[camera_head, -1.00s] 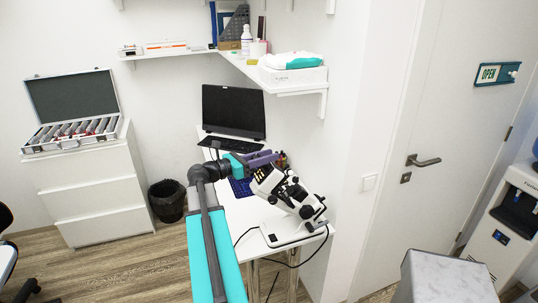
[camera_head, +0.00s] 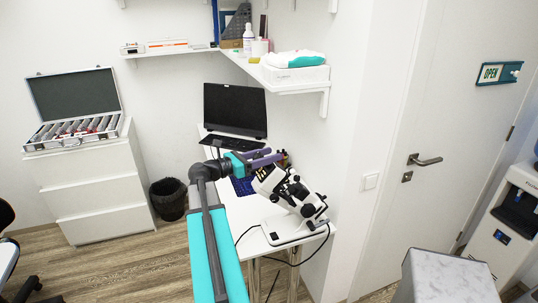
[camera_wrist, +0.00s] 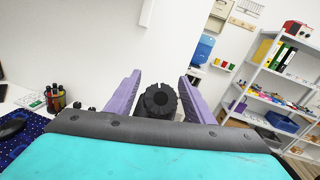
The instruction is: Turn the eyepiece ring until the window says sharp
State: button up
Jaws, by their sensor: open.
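The white and black microscope (camera_head: 290,192) stands on the white desk in the head view. My gripper (camera_head: 268,158) is at its upper left, close above the eyepiece end. In the wrist view my gripper (camera_wrist: 160,92) has its two purple fingers apart. A round black ribbed part, which looks like the eyepiece ring (camera_wrist: 159,101), lies between the fingers with a visible gap on each side. I cannot tell how deep it sits between them. No readable window text shows in either view.
The desk (camera_head: 247,212) also bears a dark monitor (camera_head: 235,110) behind my gripper. A holder with pens (camera_wrist: 56,100) and a dark mouse (camera_wrist: 10,128) are at the left in the wrist view. A wall shelf (camera_head: 290,88) hangs above the desk.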

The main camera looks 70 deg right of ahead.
jog(key=shift+w+a, duration=0.1)
jog(key=b+v, duration=0.3)
jog(key=v, duration=1)
jog(key=shift+w+a+b, duration=0.15)
jog(key=shift+b, duration=0.2)
